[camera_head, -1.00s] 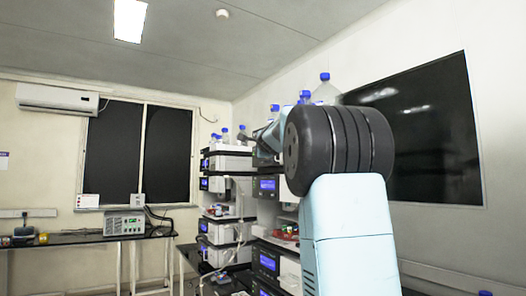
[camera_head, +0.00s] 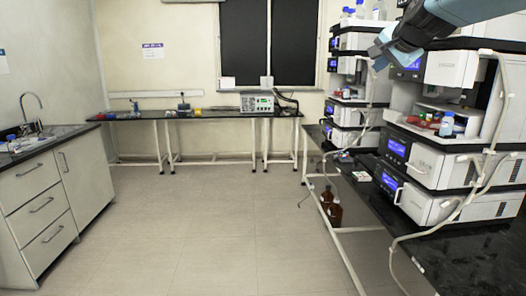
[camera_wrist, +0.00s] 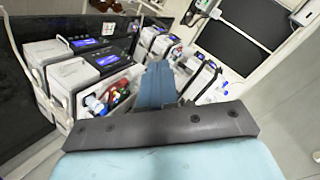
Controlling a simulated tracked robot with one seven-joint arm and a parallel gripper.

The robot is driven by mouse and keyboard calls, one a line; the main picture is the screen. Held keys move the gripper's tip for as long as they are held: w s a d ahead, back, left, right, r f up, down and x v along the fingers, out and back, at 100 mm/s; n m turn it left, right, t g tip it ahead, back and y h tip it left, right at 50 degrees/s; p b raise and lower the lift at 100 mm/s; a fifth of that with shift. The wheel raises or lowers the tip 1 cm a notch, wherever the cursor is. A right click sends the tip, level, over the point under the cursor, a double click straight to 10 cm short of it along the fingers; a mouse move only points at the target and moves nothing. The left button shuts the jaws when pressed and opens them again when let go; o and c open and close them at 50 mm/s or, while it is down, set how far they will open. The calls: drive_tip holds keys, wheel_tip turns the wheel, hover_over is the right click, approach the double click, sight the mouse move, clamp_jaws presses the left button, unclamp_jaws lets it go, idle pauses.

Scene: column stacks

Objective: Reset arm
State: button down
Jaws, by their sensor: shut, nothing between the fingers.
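My arm enters the head view at the upper right, in front of the instrument stacks. My gripper (camera_head: 380,54) is at its left end, shut and empty, and points left and slightly down. In the wrist view my gripper (camera_wrist: 158,70) shows as light blue fingers close together, with nothing held. The nearer column stack (camera_head: 425,160) stands on the black bench at the right. The farther column stack (camera_head: 345,95) stands behind it. In the head view the gripper overlaps the upper part of the stacks; I cannot tell how far apart they are.
A black bench (camera_head: 462,262) runs along the right side, with a hanging pale tube. Brown bottles (camera_head: 331,208) stand under it. A sink counter (camera_head: 45,150) is at the left. A back table (camera_head: 205,114) carries a grey instrument (camera_head: 257,102). The floor (camera_head: 215,225) between is clear.

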drive_tip(key=s+a+f+n+g, duration=0.3)
drive_tip(key=s+f+n, duration=0.2)
drive_tip(key=s+f, duration=0.7)
drive_tip(key=s+a+f+n+g, duration=0.3)
drive_tip(key=s+a+f+n, duration=0.1)
drive_tip(key=s+f, duration=0.8)
drive_tip(key=s+n, duration=0.1)
drive_tip(key=s, duration=0.2)
drive_tip(key=shift+s+f+g, duration=0.4)
drive_tip(key=shift+a, duration=0.1)
